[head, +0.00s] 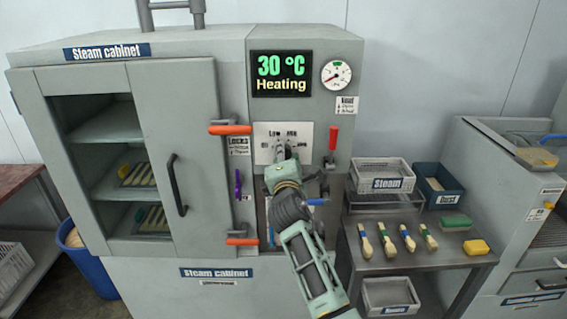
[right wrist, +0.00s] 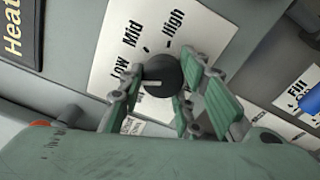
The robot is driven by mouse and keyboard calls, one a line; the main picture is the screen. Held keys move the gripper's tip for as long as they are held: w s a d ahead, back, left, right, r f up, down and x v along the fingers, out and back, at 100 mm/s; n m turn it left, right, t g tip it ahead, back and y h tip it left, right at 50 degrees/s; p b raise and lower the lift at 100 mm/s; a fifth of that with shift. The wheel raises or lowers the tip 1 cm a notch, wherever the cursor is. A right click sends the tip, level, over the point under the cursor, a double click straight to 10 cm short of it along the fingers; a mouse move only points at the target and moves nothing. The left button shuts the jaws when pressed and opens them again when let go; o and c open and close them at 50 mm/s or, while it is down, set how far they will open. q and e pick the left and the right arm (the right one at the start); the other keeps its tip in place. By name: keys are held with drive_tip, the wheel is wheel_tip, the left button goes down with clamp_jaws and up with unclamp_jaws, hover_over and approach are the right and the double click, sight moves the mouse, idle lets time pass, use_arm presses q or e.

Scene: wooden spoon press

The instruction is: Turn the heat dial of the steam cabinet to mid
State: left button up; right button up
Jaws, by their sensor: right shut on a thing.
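The steam cabinet (head: 180,95) stands shut, with its display (head: 282,74) reading 30 °C and Heating. The heat dial (right wrist: 163,72) is a black round knob on a white plate (right wrist: 205,20) marked Low, Mid and High. Its white pointer line points left in the right wrist view, towards Low. My right gripper (head: 281,158) is at the dial and largely hides it in the head view. In the right wrist view its fingers (right wrist: 163,92) are on either side of the dial, shut on it. My left gripper is not in view.
Orange latch handles (head: 230,130) are left of the dial, and a red lever (head: 333,138) is close on its right. A round gauge (head: 337,74) sits above. A metal side table (head: 425,262) holds a Steam tray (head: 382,176), a Dust bin (head: 438,188) and several brushes.

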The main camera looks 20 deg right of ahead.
drive_tip(key=shift+d+r+m+h+b, duration=0.15)
drive_tip(key=shift+m+b, duration=1)
drive_tip(key=shift+m, duration=0.65)
drive_tip(key=shift+a+r+m+h+b, duration=0.1)
drive_tip(key=shift+m+b, duration=1)
drive_tip(key=shift+m, duration=0.7)
drive_tip(key=shift+d+r+m+h+b, duration=0.15)
drive_tip(key=shift+m+b, duration=1)
drive_tip(key=shift+m, duration=0.65)
drive_tip(key=o, duration=1)
drive_tip(key=shift+d, duration=0.1)
drive_tip(key=shift+o, duration=0.3)
drive_tip(key=shift+f, duration=0.15)
